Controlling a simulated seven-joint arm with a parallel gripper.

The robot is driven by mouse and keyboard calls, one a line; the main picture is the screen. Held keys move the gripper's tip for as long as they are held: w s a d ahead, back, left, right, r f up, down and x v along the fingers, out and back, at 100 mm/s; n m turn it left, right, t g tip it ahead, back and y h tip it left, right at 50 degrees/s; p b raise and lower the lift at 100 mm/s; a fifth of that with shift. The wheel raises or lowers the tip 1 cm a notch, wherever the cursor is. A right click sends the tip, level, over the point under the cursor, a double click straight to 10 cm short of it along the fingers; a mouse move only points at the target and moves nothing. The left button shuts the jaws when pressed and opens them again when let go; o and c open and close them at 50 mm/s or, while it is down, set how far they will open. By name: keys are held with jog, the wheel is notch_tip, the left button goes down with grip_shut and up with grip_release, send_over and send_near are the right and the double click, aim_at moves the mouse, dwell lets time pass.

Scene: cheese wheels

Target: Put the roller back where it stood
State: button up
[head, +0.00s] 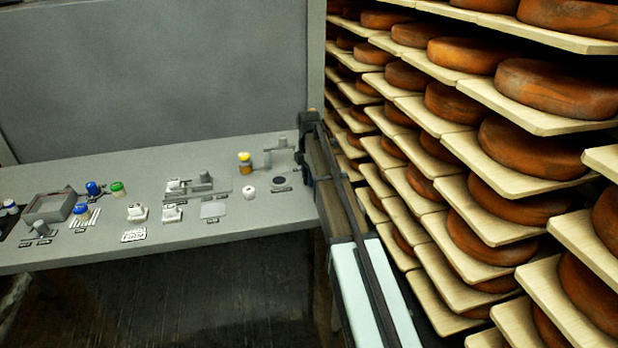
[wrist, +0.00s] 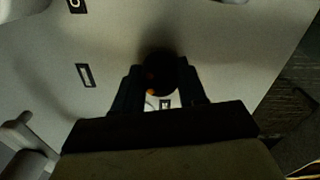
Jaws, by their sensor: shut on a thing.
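My gripper (head: 308,150) is above the right end of the grey table in the head view, with its arm reaching in from the lower right. In the wrist view my gripper (wrist: 160,85) is shut on a dark round thing (wrist: 161,66), seen end-on with small orange spots; I take it to be the roller. Its lower part and exact height above the table are hard to tell in the shadow. In the head view the roller is mostly hidden by my gripper. A dark round spot (head: 280,180) with a label lies on the table, left of my gripper.
Shelves of cheese wheels (head: 482,57) rise close on the right. A grey panel (head: 160,75) stands behind.

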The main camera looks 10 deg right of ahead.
jog(key=shift+f, duration=0.25)
jog(key=shift+f, duration=0.15)
jog(key=o, duration=1.1)
notch_tip(320, 180, up, 12)
jog(key=shift+r, duration=0.15)
